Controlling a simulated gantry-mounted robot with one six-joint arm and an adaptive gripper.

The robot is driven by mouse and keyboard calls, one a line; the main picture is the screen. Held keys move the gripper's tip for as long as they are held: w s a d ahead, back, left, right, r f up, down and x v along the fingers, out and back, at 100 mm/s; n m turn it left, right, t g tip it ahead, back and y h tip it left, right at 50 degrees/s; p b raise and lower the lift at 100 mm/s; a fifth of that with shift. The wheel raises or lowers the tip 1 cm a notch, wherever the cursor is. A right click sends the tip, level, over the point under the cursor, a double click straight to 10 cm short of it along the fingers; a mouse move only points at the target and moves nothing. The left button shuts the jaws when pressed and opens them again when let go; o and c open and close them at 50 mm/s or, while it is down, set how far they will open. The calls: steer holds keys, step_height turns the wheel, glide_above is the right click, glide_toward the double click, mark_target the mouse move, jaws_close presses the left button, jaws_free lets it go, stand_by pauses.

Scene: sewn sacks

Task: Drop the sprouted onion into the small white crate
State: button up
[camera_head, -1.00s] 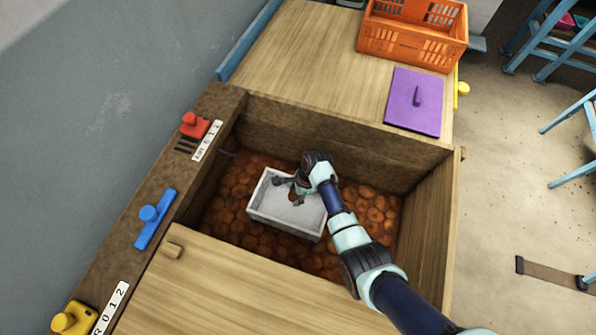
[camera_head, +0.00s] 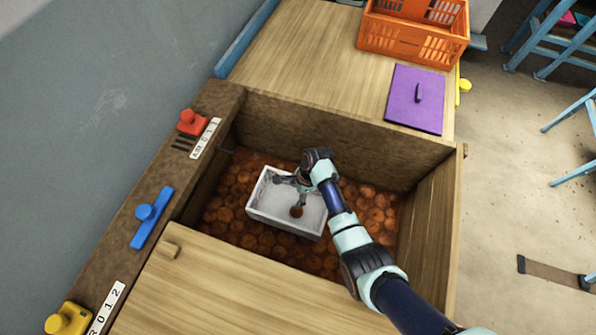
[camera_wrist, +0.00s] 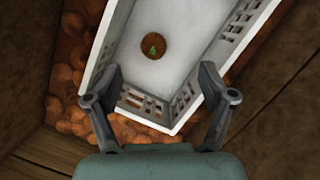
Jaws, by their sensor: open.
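The sprouted onion (camera_wrist: 153,46), brown with a green sprout tip, lies on the floor of the small white crate (camera_wrist: 185,10). In the head view the onion (camera_head: 296,211) shows as a brown spot inside the crate (camera_head: 259,210). My gripper (camera_wrist: 158,85) is open and empty above one end of the crate, its fingers spread apart with the onion beyond them. In the head view my gripper (camera_head: 291,183) is over the crate's far side, clear of the onion.
The crate rests on many brown onions (camera_head: 228,202) inside a deep wooden bin (camera_head: 340,145). The bin walls rise around my arm. A wooden board (camera_head: 230,285) covers the near part. An orange crate (camera_head: 413,45) and a purple panel (camera_head: 415,100) sit on the far boards.

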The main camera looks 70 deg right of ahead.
steer(key=v, duration=1)
steer(key=shift+r, duration=0.35)
